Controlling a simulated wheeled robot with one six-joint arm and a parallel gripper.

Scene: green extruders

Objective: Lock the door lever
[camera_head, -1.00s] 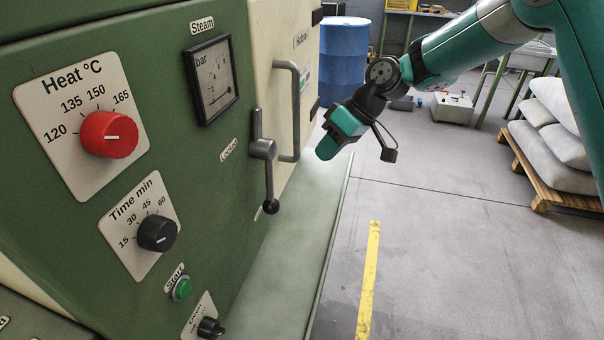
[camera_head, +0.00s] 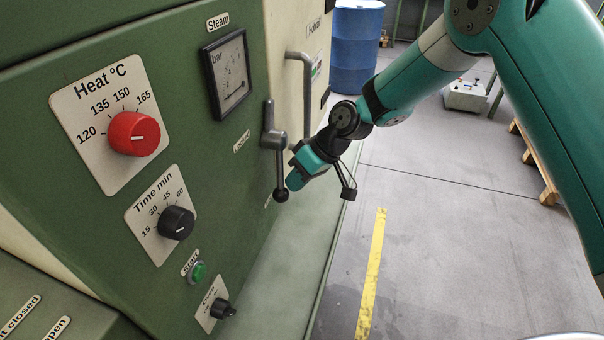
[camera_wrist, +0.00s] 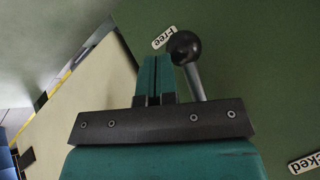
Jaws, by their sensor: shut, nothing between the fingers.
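The door lever (camera_head: 273,140) is a grey metal handle on the green machine front. Its long arm hangs down and ends in a dark ball knob (camera_head: 281,195). In the wrist view the ball knob (camera_wrist: 184,47) is beside the "Free" label (camera_wrist: 163,37). The "Locked" label (camera_head: 241,141) is left of the lever's pivot; part of it shows at the wrist view's right edge (camera_wrist: 305,163). My gripper (camera_head: 293,181) is just right of the lever's lower arm. Its teal fingers (camera_wrist: 155,72) are shut and empty, left of the lever rod in the wrist view. I cannot tell whether they touch it.
A vertical grey door handle (camera_head: 304,95) stands above and behind the lever. A steam gauge (camera_head: 228,75), red heat knob (camera_head: 134,133) and black time knob (camera_head: 176,223) are on the panel to the left.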

